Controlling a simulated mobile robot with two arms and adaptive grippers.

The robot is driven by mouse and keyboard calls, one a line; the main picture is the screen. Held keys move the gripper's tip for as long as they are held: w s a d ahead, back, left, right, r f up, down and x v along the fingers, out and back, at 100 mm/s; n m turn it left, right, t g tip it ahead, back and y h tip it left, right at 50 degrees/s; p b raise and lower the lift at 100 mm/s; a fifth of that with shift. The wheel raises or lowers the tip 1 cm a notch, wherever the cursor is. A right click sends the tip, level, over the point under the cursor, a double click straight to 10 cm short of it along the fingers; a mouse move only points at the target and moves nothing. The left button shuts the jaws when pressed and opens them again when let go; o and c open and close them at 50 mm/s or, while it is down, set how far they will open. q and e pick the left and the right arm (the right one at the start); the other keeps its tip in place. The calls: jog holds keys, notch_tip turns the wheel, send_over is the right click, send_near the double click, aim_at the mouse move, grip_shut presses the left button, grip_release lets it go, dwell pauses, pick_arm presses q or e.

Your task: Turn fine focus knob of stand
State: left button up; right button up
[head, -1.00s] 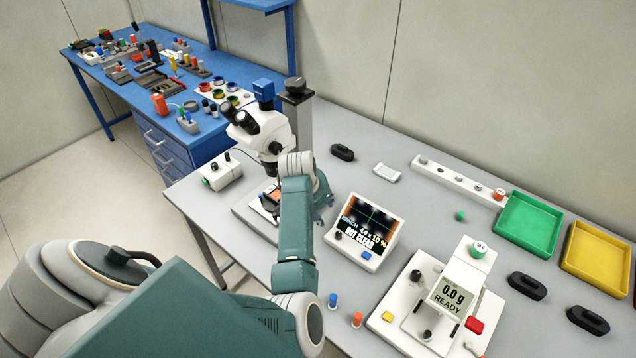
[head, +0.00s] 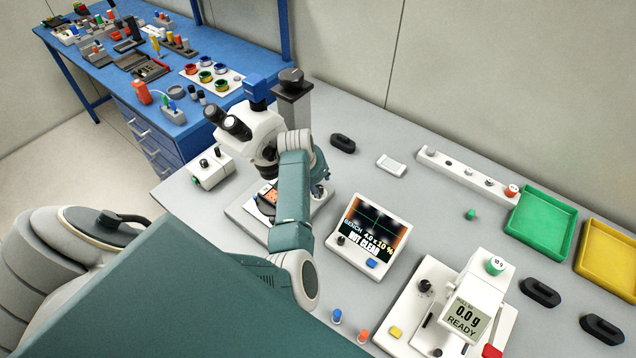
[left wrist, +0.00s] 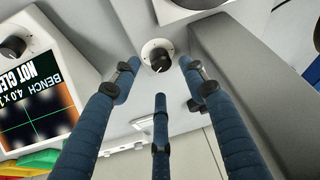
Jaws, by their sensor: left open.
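The left gripper (head: 321,188) is mostly hidden behind my own wrist in the head view. In the left wrist view, a black round knob (left wrist: 159,60) with a pale ring lies ahead, between the tips of the open blue fingers of my left gripper (left wrist: 158,85). The fingers look spread around the knob, with no clear contact. The knob is hidden in the head view. My right gripper is not in view.
A display unit (head: 368,235) reading "NOT CLEAR" stands just right of my left wrist; its black knob (left wrist: 13,47) shows in the left wrist view. A white balance (head: 462,310) stands at front right. Green (head: 541,222) and yellow (head: 607,250) trays lie far right.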

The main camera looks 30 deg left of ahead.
aim_at(319, 187)
pick_arm(q)
jog(key=shift+x, duration=1.2)
jog(key=shift+p+x, duration=0.3)
jog(key=shift+x, duration=0.6)
jog(key=shift+r, duration=0.1)
jog(key=shift+a, duration=0.1)
jog(key=c, duration=1.1)
jog(key=shift+r, duration=0.1)
jog(key=shift+w, duration=0.1)
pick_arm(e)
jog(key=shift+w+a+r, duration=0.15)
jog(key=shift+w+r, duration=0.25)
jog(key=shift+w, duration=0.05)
